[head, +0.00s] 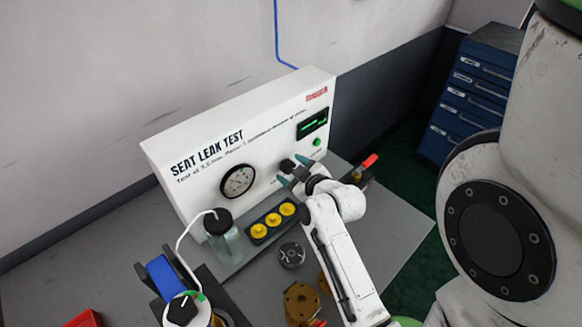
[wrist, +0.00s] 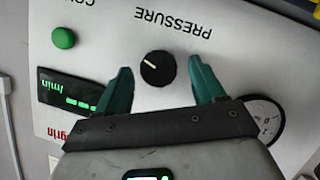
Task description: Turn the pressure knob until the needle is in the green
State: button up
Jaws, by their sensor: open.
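The black pressure knob (wrist: 158,68) is on the white panel under the label PRESSURE, with a pale pointer line on its face. In the wrist view it lies between the teal fingertips of my open gripper (wrist: 160,76), with gaps showing on both sides. In the head view the knob (head: 288,166) is partly covered by my gripper (head: 293,170). The round gauge (head: 238,181) is to the left of the knob; its needle and green zone are too small to read. Only part of the gauge (wrist: 268,112) shows in the wrist view.
A green button (head: 317,142) and a lit display (head: 312,124) are to the right of the knob. Below the panel stand a jar with a tube (head: 224,238), a black holder with yellow discs (head: 258,231) and brass parts (head: 301,301). A blue drawer cabinet (head: 468,95) is at right.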

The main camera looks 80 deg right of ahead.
jog(key=shift+w+d+f, duration=0.15)
jog(key=shift+w+d, duration=0.15)
jog(key=c, duration=1.1)
